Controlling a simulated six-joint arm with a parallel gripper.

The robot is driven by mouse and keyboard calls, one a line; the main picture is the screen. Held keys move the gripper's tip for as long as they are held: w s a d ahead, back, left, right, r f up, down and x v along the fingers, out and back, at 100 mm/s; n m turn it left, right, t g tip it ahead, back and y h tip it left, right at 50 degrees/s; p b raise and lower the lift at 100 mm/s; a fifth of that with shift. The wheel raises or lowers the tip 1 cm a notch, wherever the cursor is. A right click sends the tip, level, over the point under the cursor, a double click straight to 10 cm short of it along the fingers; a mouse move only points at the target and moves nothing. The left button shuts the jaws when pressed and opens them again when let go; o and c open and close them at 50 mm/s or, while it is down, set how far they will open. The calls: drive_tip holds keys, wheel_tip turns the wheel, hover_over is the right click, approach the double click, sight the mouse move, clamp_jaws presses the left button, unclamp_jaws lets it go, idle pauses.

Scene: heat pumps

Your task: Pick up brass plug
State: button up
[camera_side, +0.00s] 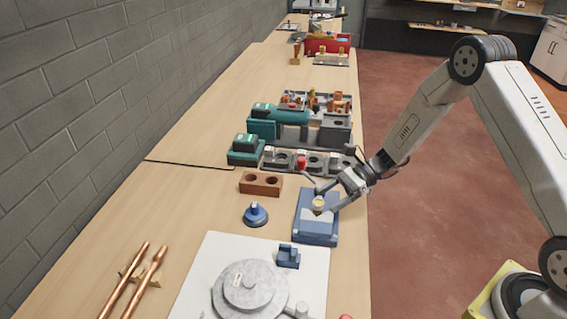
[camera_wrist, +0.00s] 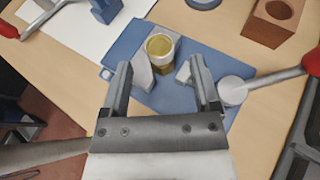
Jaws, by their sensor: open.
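The brass plug (camera_wrist: 160,46) is a short, round, gold-coloured piece with a pale body. In the side view the brass plug (camera_side: 318,202) shows small on the blue plate (camera_side: 316,238) near the bench's right edge. My gripper (camera_wrist: 163,82) is open and empty, with its two fingers spread on either side of the line to the plug. In the side view my gripper (camera_side: 322,196) hangs low over the plate, close to the plug. Whether a finger touches anything is unclear.
A red-handled tool (camera_wrist: 275,78) lies just right of my gripper in the wrist view. Grey fixtures (camera_side: 312,160) stand behind.

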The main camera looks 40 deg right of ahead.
sight(318, 209)
drive_tip(key=shift+x, duration=1.15)
clamp_jaws()
